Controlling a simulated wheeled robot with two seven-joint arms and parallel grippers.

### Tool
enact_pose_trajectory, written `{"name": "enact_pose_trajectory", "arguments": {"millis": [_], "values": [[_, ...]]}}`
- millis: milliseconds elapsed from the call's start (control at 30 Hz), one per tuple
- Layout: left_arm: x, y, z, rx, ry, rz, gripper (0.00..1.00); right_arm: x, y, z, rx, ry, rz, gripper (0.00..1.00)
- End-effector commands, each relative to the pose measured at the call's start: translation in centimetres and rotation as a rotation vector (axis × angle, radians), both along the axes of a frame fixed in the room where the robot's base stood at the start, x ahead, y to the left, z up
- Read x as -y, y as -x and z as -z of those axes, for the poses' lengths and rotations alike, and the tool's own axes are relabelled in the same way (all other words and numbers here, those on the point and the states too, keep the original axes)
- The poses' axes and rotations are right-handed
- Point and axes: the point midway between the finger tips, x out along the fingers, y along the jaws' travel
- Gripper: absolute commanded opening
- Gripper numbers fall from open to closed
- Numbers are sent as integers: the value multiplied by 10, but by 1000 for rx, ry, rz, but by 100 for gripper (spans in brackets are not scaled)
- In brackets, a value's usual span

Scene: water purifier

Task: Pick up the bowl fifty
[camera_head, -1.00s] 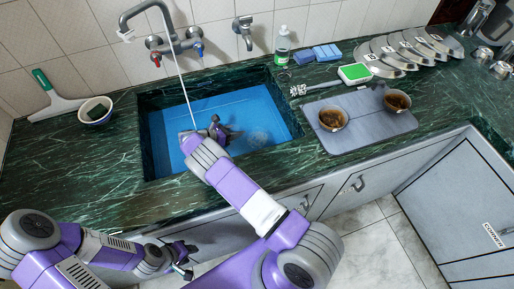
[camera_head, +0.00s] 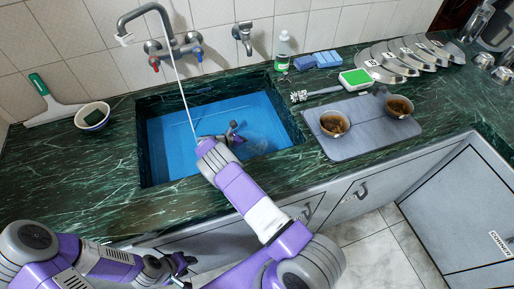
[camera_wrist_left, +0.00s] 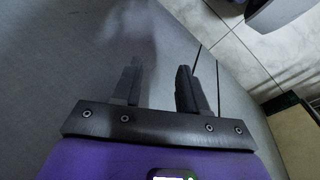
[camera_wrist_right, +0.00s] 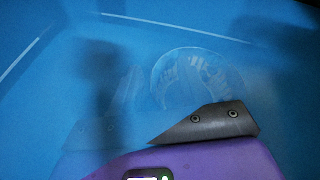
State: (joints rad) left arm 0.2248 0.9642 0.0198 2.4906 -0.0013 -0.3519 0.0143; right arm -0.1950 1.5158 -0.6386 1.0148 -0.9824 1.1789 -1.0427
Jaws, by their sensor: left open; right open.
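A pale, round, bowl-like shape (camera_wrist_right: 197,80) shows under the water in the right wrist view. It is faint in the head view (camera_head: 257,143), and I cannot read any number on it. My right gripper (camera_head: 236,133) is open in the blue sink, just left of the round shape. In the right wrist view one finger is clear and the other is blurred by the water; no hold on the shape shows. My left gripper (camera_wrist_left: 160,88) is open and empty, in front of the grey cabinet, low at the bottom left of the head view (camera_head: 182,267).
The sink (camera_head: 170,140) has green marble edges around it, and a faucet (camera_head: 165,35) hangs over it. To the right are a grey tray (camera_head: 365,138) with two bowls of food (camera_head: 334,124), a brush (camera_head: 316,93) and several metal plates (camera_head: 385,70). A small bowl (camera_head: 93,117) stands left.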

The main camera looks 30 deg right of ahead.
Motion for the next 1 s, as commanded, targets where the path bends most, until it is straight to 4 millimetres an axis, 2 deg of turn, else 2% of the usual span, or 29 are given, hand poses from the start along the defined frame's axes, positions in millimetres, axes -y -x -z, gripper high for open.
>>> {"name": "enact_pose_trajectory", "arguments": {"millis": [67,333,1000], "values": [[0,0,0,0,0,0,43,0,0,-1,0,0,0,42],[0,0,0,0,0,0,43,-1,0,-1,0,0,0,1],[0,0,-2,0,0,0,43,0,-1,-7,0,2,0,0]]}}
